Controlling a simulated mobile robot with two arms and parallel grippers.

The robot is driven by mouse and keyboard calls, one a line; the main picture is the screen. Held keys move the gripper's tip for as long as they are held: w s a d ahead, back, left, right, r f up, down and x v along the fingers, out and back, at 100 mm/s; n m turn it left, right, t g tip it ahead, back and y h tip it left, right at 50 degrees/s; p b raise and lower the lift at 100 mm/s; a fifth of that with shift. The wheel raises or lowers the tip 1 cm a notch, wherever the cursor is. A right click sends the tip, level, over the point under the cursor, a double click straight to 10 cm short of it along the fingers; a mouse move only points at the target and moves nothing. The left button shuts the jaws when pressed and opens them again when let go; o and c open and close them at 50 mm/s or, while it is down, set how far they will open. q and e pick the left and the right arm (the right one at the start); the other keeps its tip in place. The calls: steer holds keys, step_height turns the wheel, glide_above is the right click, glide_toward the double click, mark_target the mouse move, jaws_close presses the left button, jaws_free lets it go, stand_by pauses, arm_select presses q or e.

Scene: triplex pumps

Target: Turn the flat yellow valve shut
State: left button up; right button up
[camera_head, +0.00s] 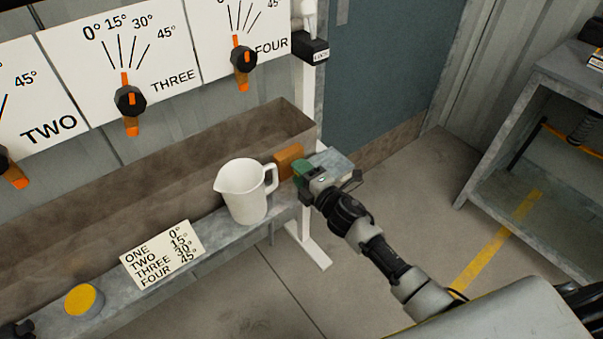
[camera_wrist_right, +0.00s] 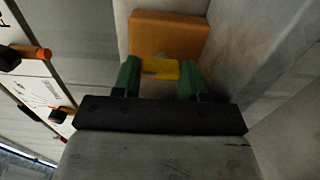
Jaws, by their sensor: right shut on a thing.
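A flat yellow valve handle (camera_wrist_right: 160,68) sits between the green fingertips of my right gripper (camera_wrist_right: 159,77) in the right wrist view. The gripper is shut on it. An orange-brown block (camera_wrist_right: 168,35) is right behind the handle. In the head view the same block (camera_head: 289,160) is at the right end of the trough, just left of my right gripper (camera_head: 303,172). There the fingers hide the yellow handle. My left gripper is not seen.
A white jug (camera_head: 243,192) stands on the ledge close left of my right gripper. A label card (camera_head: 162,253) and a yellow-topped round can (camera_head: 84,300) are farther left. Dial boards with orange-pointer knobs (camera_head: 131,100) hang above. A grey shelf (camera_head: 530,200) stands right; the floor between is clear.

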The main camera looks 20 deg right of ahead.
steer(key=shift+f, duration=0.1)
steer(key=o, duration=0.9)
steer(key=shift+s+d, duration=0.1)
steer(key=shift+s, duration=0.05)
